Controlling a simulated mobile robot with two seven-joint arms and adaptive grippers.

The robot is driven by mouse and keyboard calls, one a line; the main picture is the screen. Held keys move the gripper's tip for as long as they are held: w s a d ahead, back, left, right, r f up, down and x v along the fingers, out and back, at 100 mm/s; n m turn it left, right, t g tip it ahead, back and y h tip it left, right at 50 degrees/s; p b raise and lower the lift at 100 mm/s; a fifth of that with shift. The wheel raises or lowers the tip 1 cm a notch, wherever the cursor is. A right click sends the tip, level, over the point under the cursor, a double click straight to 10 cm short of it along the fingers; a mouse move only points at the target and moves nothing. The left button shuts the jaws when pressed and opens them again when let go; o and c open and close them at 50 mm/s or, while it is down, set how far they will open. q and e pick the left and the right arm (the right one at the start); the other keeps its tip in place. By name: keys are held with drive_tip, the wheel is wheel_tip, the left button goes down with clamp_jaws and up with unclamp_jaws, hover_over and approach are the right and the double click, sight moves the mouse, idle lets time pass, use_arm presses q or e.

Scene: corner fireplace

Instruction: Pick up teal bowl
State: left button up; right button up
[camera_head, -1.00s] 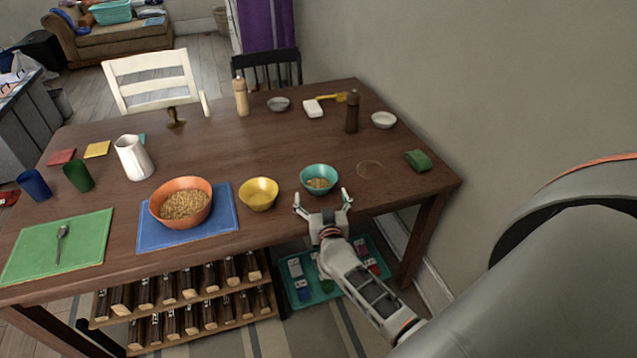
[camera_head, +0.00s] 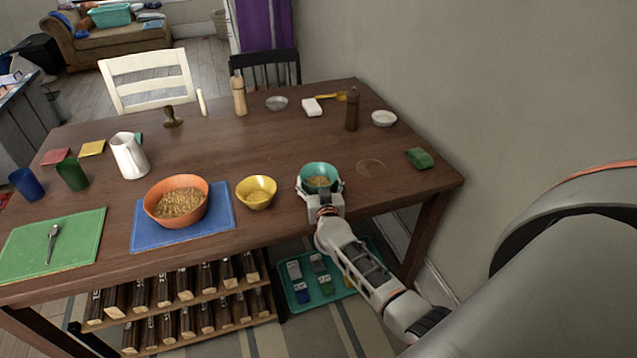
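The teal bowl (camera_head: 320,171) stands upright near the front edge of the brown table, with some grain-like food in it. My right gripper (camera_head: 320,187) is at the bowl's near side, its fingers spread to the left and right of the bowl. The fingers are apart around the bowl; whether they touch its wall I cannot tell. My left gripper is not in view.
A yellow bowl (camera_head: 256,192) stands just left of the teal bowl. An orange bowl (camera_head: 177,203) of grain sits on a blue mat (camera_head: 222,222). A dark brown mill (camera_head: 352,110), a white dish (camera_head: 383,118) and a green cloth-like item (camera_head: 419,158) are behind and right. The table (camera_head: 290,150) is clear behind the bowl.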

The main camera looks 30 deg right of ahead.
drive_tip(key=c, duration=0.7)
drive_tip(key=shift+r, duration=0.25)
